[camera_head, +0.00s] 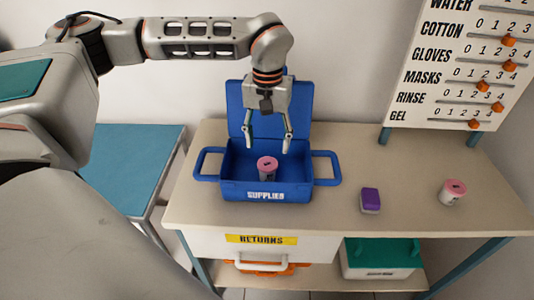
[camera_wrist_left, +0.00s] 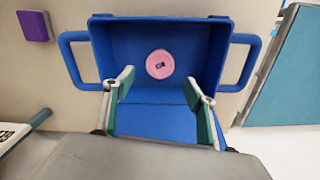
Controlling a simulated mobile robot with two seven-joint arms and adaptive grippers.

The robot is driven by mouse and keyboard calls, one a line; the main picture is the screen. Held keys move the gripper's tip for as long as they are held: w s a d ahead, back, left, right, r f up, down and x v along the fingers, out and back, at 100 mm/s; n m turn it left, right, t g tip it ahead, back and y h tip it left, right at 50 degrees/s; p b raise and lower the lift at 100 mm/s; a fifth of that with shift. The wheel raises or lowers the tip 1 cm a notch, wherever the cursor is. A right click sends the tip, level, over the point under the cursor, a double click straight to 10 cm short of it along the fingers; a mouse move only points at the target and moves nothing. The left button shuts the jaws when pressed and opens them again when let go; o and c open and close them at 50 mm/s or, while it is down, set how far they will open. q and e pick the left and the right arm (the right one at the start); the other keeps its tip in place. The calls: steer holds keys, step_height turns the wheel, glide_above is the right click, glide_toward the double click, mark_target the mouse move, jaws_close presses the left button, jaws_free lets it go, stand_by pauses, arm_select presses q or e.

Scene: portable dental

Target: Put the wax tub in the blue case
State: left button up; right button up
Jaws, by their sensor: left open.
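The blue case (camera_head: 240,188) stands open on the table, its lid raised at the back and "SUPPLIES" on its front. A tub with a pink lid (camera_head: 267,165) is inside the case; it also shows in the left wrist view (camera_wrist_left: 160,64), resting toward one side of the case floor. A similar pink-lidded tub (camera_head: 453,192) stands on the table at the right. I cannot tell from the pictures which one is the wax tub. My left gripper (camera_head: 268,146) is open and empty above the case, its fingers apart and clear of the tub. My right gripper is not in view.
A purple block (camera_head: 370,200) lies on the table (camera_head: 400,160) right of the case. A board with sliders (camera_head: 462,70) stands at the back right. A "RETURNS" drawer (camera_head: 262,241) and a green-lidded box (camera_head: 380,258) are below. A blue-topped side table (camera_head: 130,165) stands at left.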

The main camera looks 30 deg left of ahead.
arm_select(q)
step_height(320, 180, up, 4)
steer(key=shift+f, duration=0.2)
stand_by(0.4)
steer(key=shift+s, duration=0.1)
